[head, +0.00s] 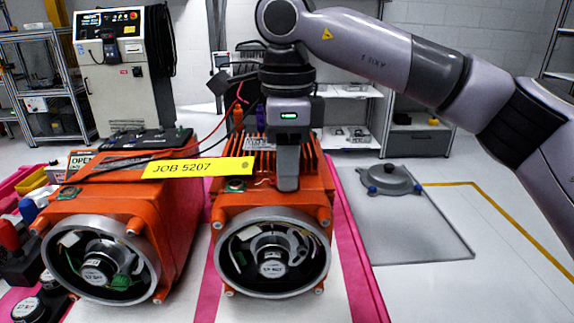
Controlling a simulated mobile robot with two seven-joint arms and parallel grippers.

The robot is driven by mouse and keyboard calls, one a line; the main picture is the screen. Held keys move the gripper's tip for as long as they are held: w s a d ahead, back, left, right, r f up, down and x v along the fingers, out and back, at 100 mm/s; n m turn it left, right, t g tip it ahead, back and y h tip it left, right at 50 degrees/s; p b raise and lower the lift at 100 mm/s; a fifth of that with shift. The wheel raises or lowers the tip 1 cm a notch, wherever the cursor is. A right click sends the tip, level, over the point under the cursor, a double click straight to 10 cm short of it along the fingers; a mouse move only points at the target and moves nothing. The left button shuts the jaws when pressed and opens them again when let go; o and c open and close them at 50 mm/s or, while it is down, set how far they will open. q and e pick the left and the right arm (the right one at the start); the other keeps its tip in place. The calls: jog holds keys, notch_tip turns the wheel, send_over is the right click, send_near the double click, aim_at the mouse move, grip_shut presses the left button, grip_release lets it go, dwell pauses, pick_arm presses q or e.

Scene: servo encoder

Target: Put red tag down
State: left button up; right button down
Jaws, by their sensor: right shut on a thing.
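My right gripper (288,182) points down over the top of the right orange servo motor (324,185), in front of its cooling fins. Its fingers are shut and hide what is between them, taken to be the red tag; I cannot make out the tag itself. A yellow tag marked JOB 5207 (197,168) lies across the left, between the two motors, just left of the fingers. The left orange motor (175,225) stands beside the right one. Both show open round ends with an encoder inside. My left gripper is not in view.
A grey mat (415,235) on the right bears a round grey cover (390,179) and has free room in front. A red cable (215,128) runs behind the motors. Tools and small parts crowd the left edge. A control cabinet (120,65) and shelves stand behind.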

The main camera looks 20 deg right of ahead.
jog(key=shift+f, duration=0.15)
jog(key=c, duration=1.2)
grip_release()
jog(key=shift+r, duration=0.35)
pick_arm(q)
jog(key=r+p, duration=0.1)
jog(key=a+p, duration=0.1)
jog(key=p, duration=0.1)
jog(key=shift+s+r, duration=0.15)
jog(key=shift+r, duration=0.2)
pick_arm(e)
notch_tip(320, 180, up, 12)
jog(key=shift+f, duration=0.15)
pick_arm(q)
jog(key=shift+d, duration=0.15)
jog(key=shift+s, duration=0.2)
